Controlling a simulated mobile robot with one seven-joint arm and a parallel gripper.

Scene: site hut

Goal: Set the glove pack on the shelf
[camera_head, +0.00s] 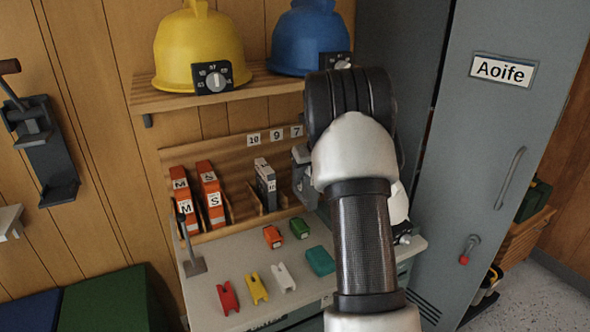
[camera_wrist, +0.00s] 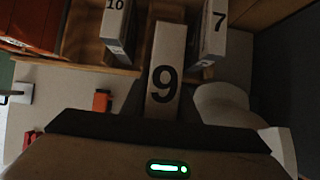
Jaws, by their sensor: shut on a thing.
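A long pale pack marked 9 (camera_wrist: 165,75) stretches ahead of my gripper (camera_wrist: 162,130) in the wrist view, its near end hidden by the hand. My gripper is shut on this pack; its fingertips are not clearly seen. The pack's far end is between a pack marked 10 (camera_wrist: 116,28) and a pack marked 7 (camera_wrist: 213,32). The wooden shelf rack (camera_head: 205,153) has labels 10, 9 and 7 on its back board. In the head view, the 10 pack (camera_head: 265,184) stands under its label, and my arm hides the 9 pack.
Orange packs marked M (camera_head: 181,190) and S (camera_head: 210,190) stand at the rack's left. A board above holds a yellow helmet (camera_head: 198,48) and blue helmet (camera_head: 308,40). Small coloured items lie on the worktop (camera_head: 207,290). A grey locker (camera_head: 478,150) is close on the right.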

